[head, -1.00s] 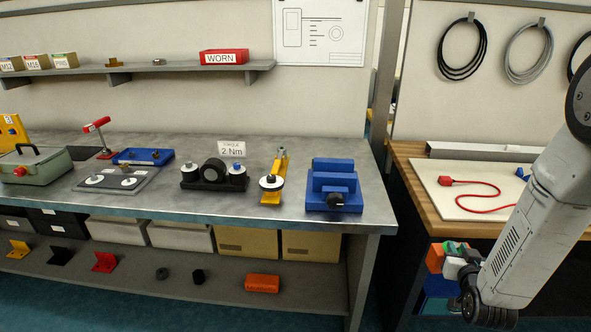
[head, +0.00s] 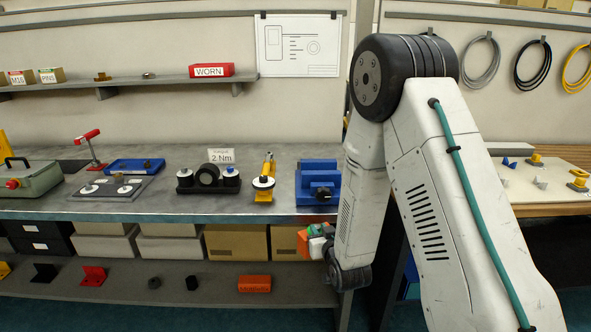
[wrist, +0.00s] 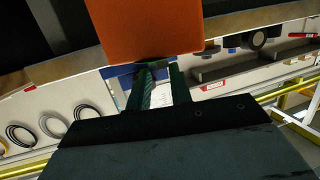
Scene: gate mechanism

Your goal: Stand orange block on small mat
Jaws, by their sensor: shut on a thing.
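An orange block (wrist: 150,25) is held at my gripper's fingertips and fills the upper middle of the wrist view. In the head view, only a small part of this block (head: 303,243) shows, left of my gripper (head: 319,239). The green fingers (wrist: 155,88) reach up to it in the wrist view. My gripper is shut on the block in the air, near the front edge of the grey workbench, below the blue vise as pictured. I cannot make out a mat that is surely the small mat.
The grey workbench (head: 285,211) carries a blue vise (head: 318,181), a yellow tool (head: 264,180), a black fixture (head: 208,187) and a dark plate (head: 88,198) with white discs. Another orange piece (head: 254,283) lies on the lower shelf. My arm hides part of the wooden bench (head: 555,197).

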